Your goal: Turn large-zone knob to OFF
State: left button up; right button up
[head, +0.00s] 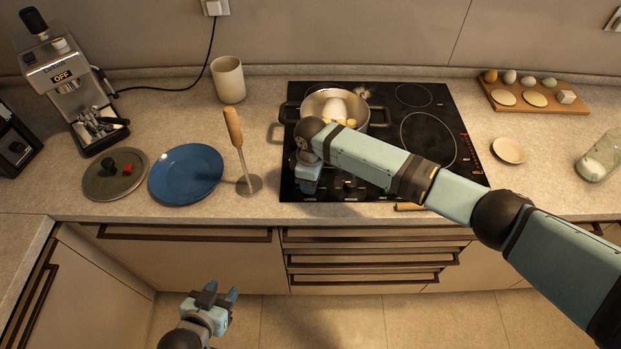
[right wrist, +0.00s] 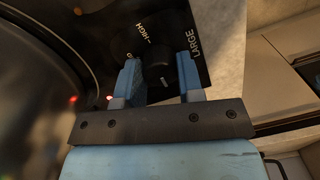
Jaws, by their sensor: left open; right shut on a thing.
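The large-zone knob (right wrist: 157,73) is a black knob on the dark hob panel, beside the printed words LARGE and HIGH in the right wrist view. My right gripper (right wrist: 160,78) has its two blue fingers on either side of this knob, shut on it. In the head view my right gripper (head: 308,180) is at the front left of the black hob (head: 380,98), and it hides the knob there. The knob's exact pointer setting is hard to read. My left gripper (head: 221,292) is open and empty, low in front of the counter.
A metal pot (head: 368,112) with pale food stands on the hob, close behind my right wrist. A wooden-handled masher (head: 234,128), a blue plate (head: 186,174) and a cup (head: 228,80) stand to the left. An egg board (head: 556,92) lies at the back right.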

jog(key=shift+n, duration=0.4)
jog(key=o, duration=0.9)
jog(key=r, duration=0.4)
jog(key=r+b, duration=0.1)
jog(key=r, duration=0.8)
jog(key=shift+w+r, duration=0.3)
jog(key=shift+r, duration=0.1)
